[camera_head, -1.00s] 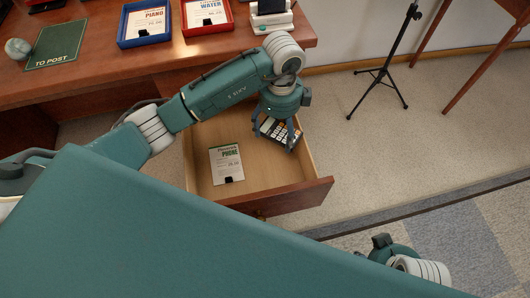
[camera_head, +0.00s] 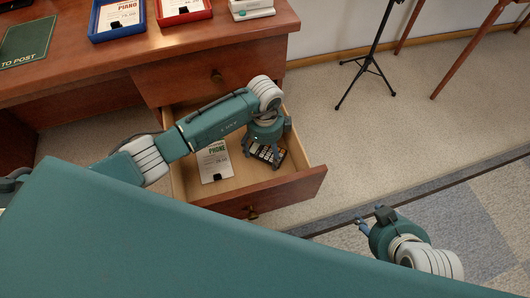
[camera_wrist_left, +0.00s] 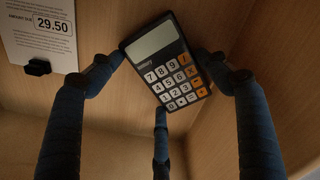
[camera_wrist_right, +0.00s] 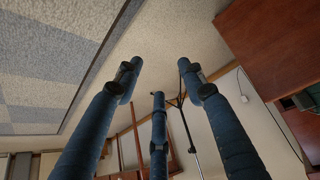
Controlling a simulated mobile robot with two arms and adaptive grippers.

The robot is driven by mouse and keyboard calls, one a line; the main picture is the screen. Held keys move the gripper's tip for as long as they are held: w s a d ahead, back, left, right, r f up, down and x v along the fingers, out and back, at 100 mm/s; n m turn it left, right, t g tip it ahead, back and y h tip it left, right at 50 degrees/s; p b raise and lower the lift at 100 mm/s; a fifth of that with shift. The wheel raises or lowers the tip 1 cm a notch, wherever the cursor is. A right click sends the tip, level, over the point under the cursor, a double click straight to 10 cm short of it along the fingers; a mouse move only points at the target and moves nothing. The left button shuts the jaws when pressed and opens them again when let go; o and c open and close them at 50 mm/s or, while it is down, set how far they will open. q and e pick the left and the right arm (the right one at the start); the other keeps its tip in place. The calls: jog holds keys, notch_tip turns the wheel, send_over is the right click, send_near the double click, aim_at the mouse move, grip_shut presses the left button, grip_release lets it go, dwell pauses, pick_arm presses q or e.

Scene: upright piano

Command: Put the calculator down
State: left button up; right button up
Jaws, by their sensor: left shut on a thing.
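The calculator (camera_wrist_left: 166,62) is black with a grey screen and white and orange keys. In the left wrist view it sits between the fingers of my left gripper (camera_wrist_left: 165,78), which is shut on it. In the head view the left gripper (camera_head: 264,150) reaches down into the open drawer (camera_head: 228,190), and the calculator (camera_head: 268,154) is at its fingertips, partly hidden by it. I cannot tell whether the calculator touches the drawer floor. My right gripper (camera_head: 362,224) is open and empty, out over the floor; its spread fingers show in the right wrist view (camera_wrist_right: 160,85).
A bill with a black clip (camera_head: 216,162) lies in the drawer, left of the calculator. The desk top (camera_head: 60,70) holds a blue tray (camera_head: 117,18), a red tray (camera_head: 182,10), a green mat (camera_head: 27,43) and a white device (camera_head: 250,8). A black stand (camera_head: 372,60) stands at right.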

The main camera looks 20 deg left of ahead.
pick_arm(q)
jog(key=shift+f, duration=0.15)
pick_arm(e)
jog(key=shift+w+a+r, duration=0.1)
jog(key=shift+w+r, duration=0.05)
jog(key=shift+w, duration=0.15)
pick_arm(q)
jog(key=shift+f, duration=0.1)
jog(key=o, duration=1.2)
pick_arm(e)
jog(key=shift+w+a+r+t, duration=0.1)
jog(key=shift+w+r+t, duration=0.05)
jog(key=shift+w+t, duration=0.15)
